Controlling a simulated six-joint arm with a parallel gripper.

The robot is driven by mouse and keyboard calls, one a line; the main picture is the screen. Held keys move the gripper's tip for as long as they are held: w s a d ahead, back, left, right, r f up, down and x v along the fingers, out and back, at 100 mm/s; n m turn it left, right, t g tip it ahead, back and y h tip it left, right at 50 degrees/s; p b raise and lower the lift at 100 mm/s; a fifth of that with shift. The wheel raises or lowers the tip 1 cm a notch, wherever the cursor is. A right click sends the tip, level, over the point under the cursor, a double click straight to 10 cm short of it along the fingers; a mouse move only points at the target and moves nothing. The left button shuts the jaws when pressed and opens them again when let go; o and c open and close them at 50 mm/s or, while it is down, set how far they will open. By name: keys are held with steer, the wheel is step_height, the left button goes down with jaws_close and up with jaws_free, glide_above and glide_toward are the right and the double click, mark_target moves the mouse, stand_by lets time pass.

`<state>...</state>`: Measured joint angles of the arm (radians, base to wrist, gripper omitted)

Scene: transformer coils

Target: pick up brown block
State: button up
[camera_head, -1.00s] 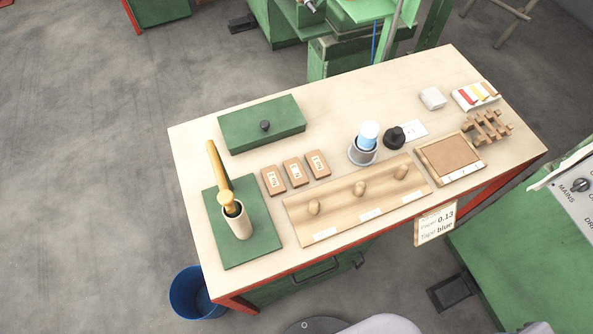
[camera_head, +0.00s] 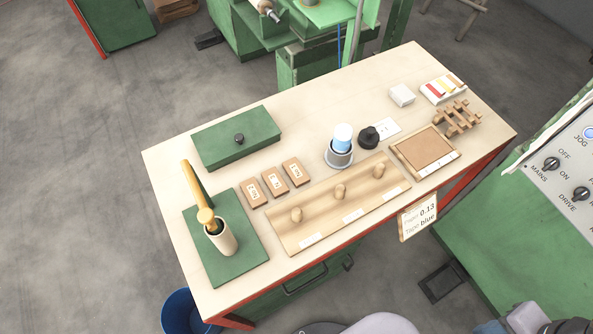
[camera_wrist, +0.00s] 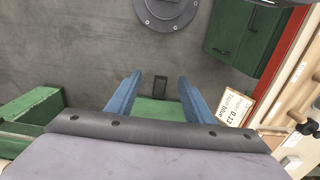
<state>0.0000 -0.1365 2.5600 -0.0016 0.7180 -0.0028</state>
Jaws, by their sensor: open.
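Three small brown blocks stand side by side on the bench in the head view: a left one (camera_head: 253,192), a middle one (camera_head: 275,182) and a right one (camera_head: 296,171). Each has a pale label with print too small to read for sure. They lie between the green box and the wooden peg board. In the wrist view my gripper (camera_wrist: 159,78) has its two blue fingers apart, with nothing between them. It hangs away from the blocks, over the floor and green equipment. The blocks are not visible in the wrist view.
A green box (camera_head: 236,138) lies behind the blocks. A green mat (camera_head: 240,262) with a cup and a tan-handled tool is to their left. The peg board (camera_head: 328,222) is in front. The bench's back middle is clear.

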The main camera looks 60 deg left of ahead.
steer(key=w+a+f+n+y+b, duration=0.1)
steer(key=w+a+n, duration=0.2)
steer(key=a, duration=0.7)
steer(key=w+a+n+t, duration=0.15)
steer(key=a+n, duration=0.25)
steer(key=a, duration=0.5)
steer(key=w+a+f+n+y+b, duration=0.1)
steer(key=w+a+n, duration=0.2)
steer(key=a, duration=0.7)
steer(key=n+g+y, duration=0.2)
steer(key=n, duration=0.6)
glide_above(303, 180)
steer(key=shift+t, duration=0.25)
steer(key=shift+f, duration=2.6)
